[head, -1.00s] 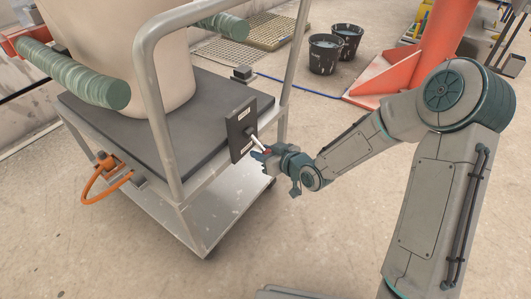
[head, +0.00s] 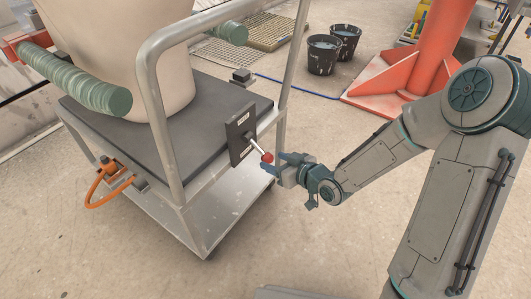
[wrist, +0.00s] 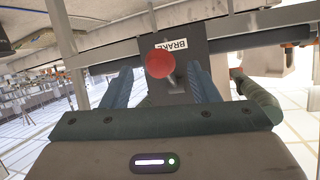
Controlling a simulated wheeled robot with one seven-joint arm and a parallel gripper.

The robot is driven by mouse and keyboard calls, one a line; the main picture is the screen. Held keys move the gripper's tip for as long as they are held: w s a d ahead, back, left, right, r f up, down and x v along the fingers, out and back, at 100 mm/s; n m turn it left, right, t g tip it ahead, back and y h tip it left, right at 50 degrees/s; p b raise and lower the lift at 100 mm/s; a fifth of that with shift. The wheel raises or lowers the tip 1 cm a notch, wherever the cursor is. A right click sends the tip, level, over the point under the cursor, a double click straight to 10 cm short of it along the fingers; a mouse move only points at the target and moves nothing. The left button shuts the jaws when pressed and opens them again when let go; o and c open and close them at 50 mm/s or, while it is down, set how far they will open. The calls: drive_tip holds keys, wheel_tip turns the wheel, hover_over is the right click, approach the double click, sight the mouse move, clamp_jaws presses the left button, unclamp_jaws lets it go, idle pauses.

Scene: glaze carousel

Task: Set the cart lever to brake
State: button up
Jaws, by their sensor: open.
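The cart lever is a pale rod (head: 256,146) with a red knob (head: 267,157), on a dark plate (head: 238,142) on the cart's side. The rod sticks out and slants down to the right in the head view. The plate has a pale label above and one below the pivot, too small to read there. My gripper (head: 275,163) is open just right of the knob, fingers pointing at it. In the wrist view the red knob (wrist: 160,63) shows between the two finger lines, not gripped, beside a label reading BRAKE (wrist: 177,45).
The grey cart (head: 190,222) carries a large beige vessel (head: 115,60) and has a tubular handle frame (head: 150,85). Two black buckets (head: 322,55) and an orange post base (head: 385,90) stand behind. The floor in front is clear.

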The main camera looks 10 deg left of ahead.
drive_tip(key=p+v, duration=0.4)
drive_tip(key=v, duration=0.3)
drive_tip(key=shift+p, duration=0.3)
drive_tip(key=shift+d, duration=0.1)
drive_tip(key=d+r+m+g+h+p, duration=0.1)
drive_tip(key=d+r+m+h+p, duration=0.1)
drive_tip(key=d+r+h+p, duration=0.55)
drive_tip(key=d+r+m+g+h+p, duration=0.1)
drive_tip(key=d+r+m+h+p, duration=0.15)
drive_tip(key=d+r+p, duration=0.9)
drive_tip(key=s+r+m+g+p, duration=0.1)
drive_tip(key=s+r+p, duration=0.2)
drive_tip(key=s+r, duration=0.2)
drive_tip(key=s+a+r+m+g+p, duration=0.1)
drive_tip(key=s+r, duration=0.4)
drive_tip(key=r, duration=0.7)
drive_tip(key=s+a+r+m+g+h+p, duration=0.1)
drive_tip(key=s+r+m+p, duration=0.2)
drive_tip(key=r, duration=0.6)
drive_tip(key=s+p, duration=0.2)
drive_tip(key=shift+s+r, duration=0.15)
drive_tip(key=shift+s, duration=0.15)
